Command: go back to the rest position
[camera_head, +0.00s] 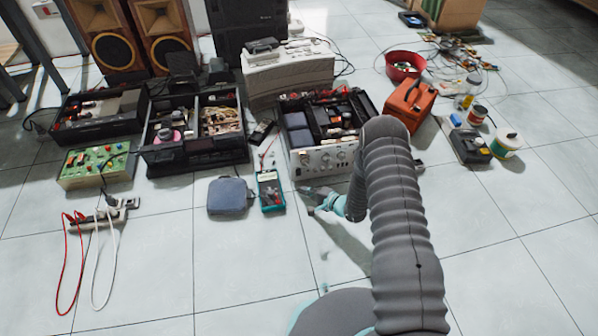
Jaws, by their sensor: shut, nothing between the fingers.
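My gripper (314,200) shows near the middle of the head view, at the end of my grey ribbed arm. It is shut with nothing visible in it, above the tiled floor, pointing left. In the picture it lies just below the silver amplifier (325,160) and to the right of the teal multimeter (270,190). Whether it touches anything cannot be told. My arm hides part of the floor and the amplifier's right side.
Black open cases (180,155), a green circuit board (97,166) and a power strip (100,215) lie left. A blue-grey pouch (228,196) lies near the multimeter. An orange tool bag (410,102) and a red bowl (405,66) stand right.

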